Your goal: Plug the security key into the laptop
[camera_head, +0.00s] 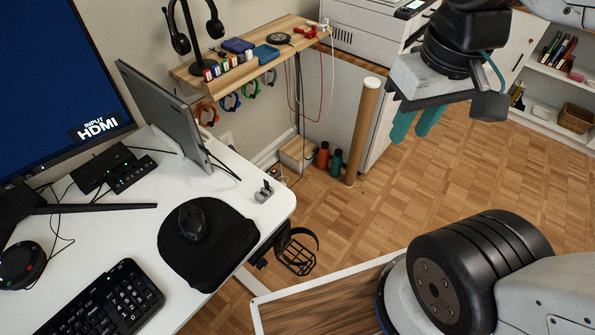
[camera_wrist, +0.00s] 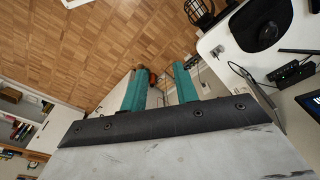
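The grey laptop (camera_head: 165,112) stands on edge on the white desk, beside the monitor; cables run near its lower right edge. A small grey holder with an upright piece (camera_head: 263,191) sits near the desk's right corner. It may carry the security key, but it is too small to tell; it also shows in the wrist view (camera_wrist: 217,51). My gripper (camera_head: 411,134) hangs above the floor, right of the desk and well away from both. Its teal fingers are apart with nothing held between them, also in the wrist view (camera_wrist: 160,72).
A wooden shelf (camera_head: 250,68) with a headset stand and small items is behind the desk. A cardboard tube (camera_head: 363,130) stands on the floor near bottles. A black mouse pad (camera_head: 225,255), mouse, keyboard (camera_head: 105,305) and hub occupy the desk. Open floor lies right of it.

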